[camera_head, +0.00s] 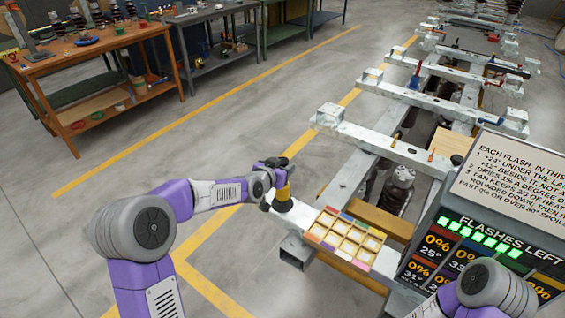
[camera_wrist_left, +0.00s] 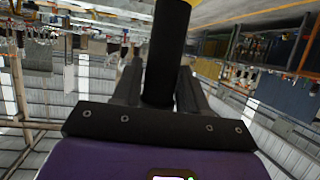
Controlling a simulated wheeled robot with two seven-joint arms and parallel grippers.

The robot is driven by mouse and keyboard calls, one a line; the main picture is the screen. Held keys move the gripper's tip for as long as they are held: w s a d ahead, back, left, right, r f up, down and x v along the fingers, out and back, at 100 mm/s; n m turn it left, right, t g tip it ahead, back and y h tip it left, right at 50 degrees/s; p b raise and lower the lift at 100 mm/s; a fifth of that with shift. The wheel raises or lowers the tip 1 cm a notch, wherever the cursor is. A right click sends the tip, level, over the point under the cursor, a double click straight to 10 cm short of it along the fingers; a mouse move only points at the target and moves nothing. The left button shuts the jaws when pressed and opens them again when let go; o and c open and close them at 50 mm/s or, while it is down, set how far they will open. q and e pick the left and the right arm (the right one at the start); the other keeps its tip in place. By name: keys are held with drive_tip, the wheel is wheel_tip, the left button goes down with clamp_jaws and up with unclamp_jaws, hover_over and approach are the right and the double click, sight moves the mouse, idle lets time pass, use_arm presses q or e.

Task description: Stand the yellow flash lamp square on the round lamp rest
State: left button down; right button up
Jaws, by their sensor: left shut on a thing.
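The yellow flash lamp (camera_head: 283,191) is in the jaws of my left gripper (camera_head: 275,166), at the near left end of the pale metal frame. In the left wrist view its dark shaft (camera_wrist_left: 166,45) stands between the two fingers of the gripper (camera_wrist_left: 160,85), with a bit of yellow at the top edge. A dark round piece (camera_head: 282,205) shows directly under the yellow part, over the beam end. I cannot tell whether it is the round lamp rest or the lamp's own foot, nor whether the lamp touches the beam. My right gripper is out of view.
A tray of pale square cells with coloured edges (camera_head: 345,237) sits just right of the lamp. A sign with a lit display (camera_head: 490,235) stands at the right. The frame's crossbeams (camera_head: 385,143) run away behind. A wooden workbench (camera_head: 95,55) is far left; open floor lies between.

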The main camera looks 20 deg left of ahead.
use_arm(q)
drive_tip(key=shift+r, duration=0.2)
drive_tip(key=c, duration=1)
unclamp_jaws()
drive_tip(key=shift+f, duration=0.25)
drive_tip(key=o, duration=0.4)
